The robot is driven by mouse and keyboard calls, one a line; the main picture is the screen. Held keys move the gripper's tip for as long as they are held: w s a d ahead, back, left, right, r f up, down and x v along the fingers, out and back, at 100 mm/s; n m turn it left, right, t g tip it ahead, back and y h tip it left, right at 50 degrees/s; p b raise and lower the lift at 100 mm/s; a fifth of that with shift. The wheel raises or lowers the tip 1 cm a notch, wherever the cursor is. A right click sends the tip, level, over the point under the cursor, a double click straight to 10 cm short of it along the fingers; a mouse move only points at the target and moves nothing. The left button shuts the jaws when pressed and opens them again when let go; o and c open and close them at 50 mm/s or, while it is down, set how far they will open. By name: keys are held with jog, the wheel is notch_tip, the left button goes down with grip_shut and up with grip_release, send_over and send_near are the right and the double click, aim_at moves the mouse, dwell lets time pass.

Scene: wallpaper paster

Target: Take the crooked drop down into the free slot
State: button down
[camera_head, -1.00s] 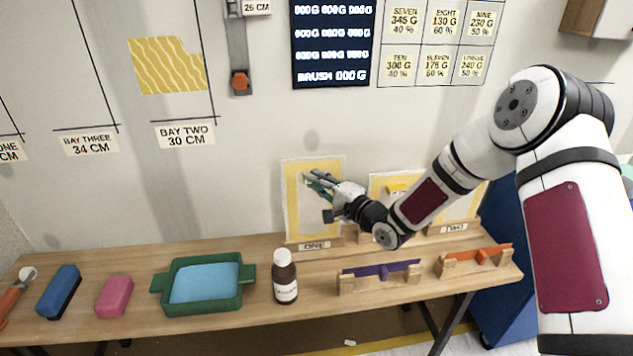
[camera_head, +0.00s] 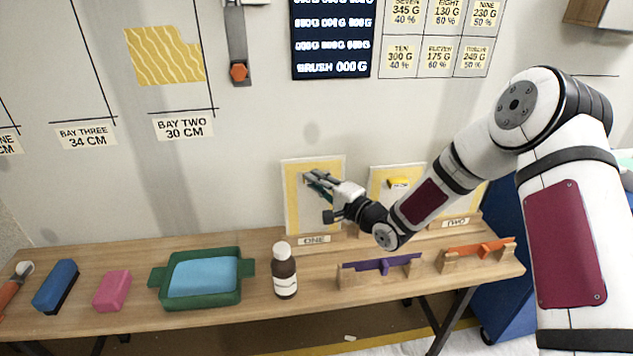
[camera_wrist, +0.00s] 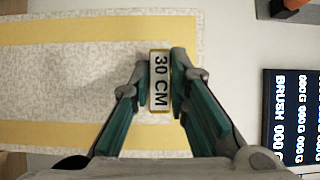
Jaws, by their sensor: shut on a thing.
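A pale patterned panel with yellow side bands (camera_head: 293,205) stands upright at the back of the bench, above a sign reading ONE. My gripper (camera_head: 318,183) is in front of its upper part. In the wrist view my gripper (camera_wrist: 163,85) has its green-padded fingers shut on a small tag reading 30 CM (camera_wrist: 160,82), with the banded panel (camera_wrist: 70,80) behind it. I cannot tell whether the tag is fixed to the panel. A similar panel (camera_head: 377,188) above the sign TWO is partly hidden by my arm. A wavy yellow piece (camera_head: 163,57) is on the wall above BAY TWO.
On the bench (camera_head: 120,270) stand a brown bottle (camera_head: 284,272), a green tray (camera_head: 205,302) with a blue inside, a pink block (camera_head: 112,290) and a blue block (camera_head: 55,286). Purple (camera_head: 385,265) and orange (camera_head: 480,249) bars rest on wooden supports at the front right.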

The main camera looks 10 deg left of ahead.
jog(key=shift+f, duration=0.3)
jog(key=c, duration=1.4)
grip_release()
jog(key=shift+c, duration=0.2)
